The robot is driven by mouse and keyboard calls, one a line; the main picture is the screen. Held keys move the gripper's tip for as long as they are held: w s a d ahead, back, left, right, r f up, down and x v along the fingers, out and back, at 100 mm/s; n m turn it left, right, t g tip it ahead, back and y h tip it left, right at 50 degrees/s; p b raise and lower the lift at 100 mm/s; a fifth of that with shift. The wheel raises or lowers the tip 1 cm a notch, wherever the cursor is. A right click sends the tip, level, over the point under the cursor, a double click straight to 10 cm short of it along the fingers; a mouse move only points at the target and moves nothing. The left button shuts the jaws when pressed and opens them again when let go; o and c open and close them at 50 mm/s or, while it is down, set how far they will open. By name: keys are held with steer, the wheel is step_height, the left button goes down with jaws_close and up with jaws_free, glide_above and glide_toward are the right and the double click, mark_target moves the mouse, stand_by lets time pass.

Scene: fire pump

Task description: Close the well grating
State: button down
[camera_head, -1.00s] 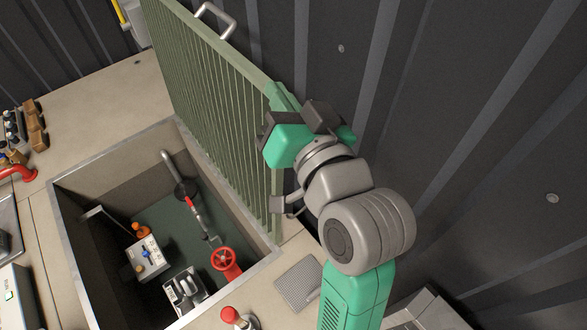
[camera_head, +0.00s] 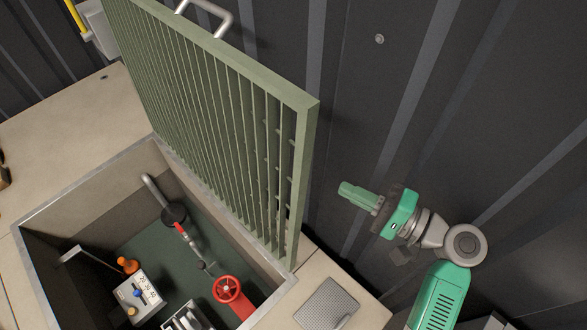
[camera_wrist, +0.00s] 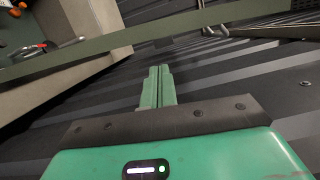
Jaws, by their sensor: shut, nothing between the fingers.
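The green well grating (camera_head: 215,120) stands open and nearly upright along the far right side of the well (camera_head: 62,208). A grey handle (camera_head: 218,18) sticks out near its top. My gripper (camera_head: 346,188) is to the right of the grating, apart from it, between the grating and the dark wall. Its fingers are together and empty, pointing left toward the grating. In the wrist view the closed fingers (camera_wrist: 158,72) point up at a green bar of the grating (camera_wrist: 190,28), with a gap visible.
Inside the well are a red valve wheel (camera_head: 228,290), a grey control box (camera_head: 137,296) and pipework. A dark corrugated wall (camera_head: 470,90) rises behind the grating. A grey perforated plate (camera_head: 327,303) lies on the floor near the well's right corner.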

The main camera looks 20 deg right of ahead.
mark_target(307, 171)
steer(key=p+x, duration=0.2)
steer(key=x, duration=0.8)
steer(key=shift+f, duration=0.1)
steer(key=shift+a, duration=0.1)
